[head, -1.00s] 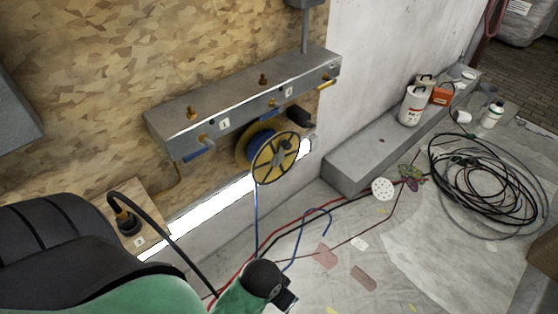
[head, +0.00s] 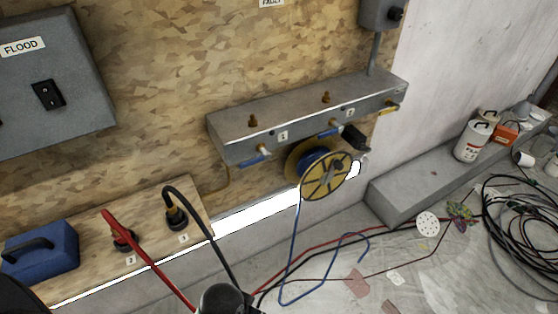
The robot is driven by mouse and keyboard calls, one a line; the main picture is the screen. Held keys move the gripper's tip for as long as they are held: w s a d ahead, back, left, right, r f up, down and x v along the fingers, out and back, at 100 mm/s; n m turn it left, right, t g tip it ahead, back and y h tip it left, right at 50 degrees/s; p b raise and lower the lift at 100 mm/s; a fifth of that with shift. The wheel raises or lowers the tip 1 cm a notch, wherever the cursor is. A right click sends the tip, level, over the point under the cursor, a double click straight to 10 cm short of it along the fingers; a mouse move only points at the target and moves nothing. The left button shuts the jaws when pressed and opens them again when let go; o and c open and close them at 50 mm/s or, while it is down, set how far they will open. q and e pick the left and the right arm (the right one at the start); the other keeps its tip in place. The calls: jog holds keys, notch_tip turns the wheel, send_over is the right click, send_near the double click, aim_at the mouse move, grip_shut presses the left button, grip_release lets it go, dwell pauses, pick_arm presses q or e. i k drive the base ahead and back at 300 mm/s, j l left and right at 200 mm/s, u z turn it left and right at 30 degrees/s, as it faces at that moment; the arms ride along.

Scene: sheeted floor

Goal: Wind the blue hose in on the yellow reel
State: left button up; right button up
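The yellow reel (head: 327,176) is mounted under the grey metal manifold box on the chipboard wall. Some blue hose (head: 312,160) is wound on its drum. The rest of the blue hose (head: 295,240) hangs from the reel to the floor, bends there and ends in a curl at the right. A dark rounded part at the bottom edge, probably of my arm, covers a little of the floor. Neither gripper's fingers can be seen.
The manifold (head: 300,120) carries brass fittings and blue and yellow levers. A FLOOD switch box (head: 52,85) and a blue case (head: 40,250) are at left. Red (head: 150,262) and black (head: 205,230) cables cross in front. A grey ledge (head: 410,192) and coiled black cables (head: 520,220) lie right.

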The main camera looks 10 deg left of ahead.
aim_at(319, 169)
jog(key=i+l+u, duration=0.15)
jog(key=u, duration=0.25)
jog(key=i+l+u, duration=0.1)
jog(key=u, duration=0.35)
jog(key=l+u, duration=0.55)
jog(key=u, duration=0.3)
jog(key=l+u, duration=0.6)
jog(key=l, duration=0.25)
jog(key=k+l+u, duration=0.15)
jog(key=l, duration=0.3)
jog(key=k+l+u, duration=0.2)
jog(key=l, duration=0.2)
jog(key=k+l+u, duration=0.2)
jog(key=l, duration=0.25)
jog(key=l+u, duration=0.15)
jog(key=l, duration=0.25)
jog(key=k+l+u, duration=0.2)
jog(key=k+l, duration=0.2)
jog(key=l, duration=0.15)
jog(key=k+l, duration=0.25)
jog(key=l, duration=0.15)
jog(key=k+l, duration=0.2)
jog(key=l, duration=0.15)
jog(key=k+l, duration=0.25)
jog(key=l, duration=0.1)
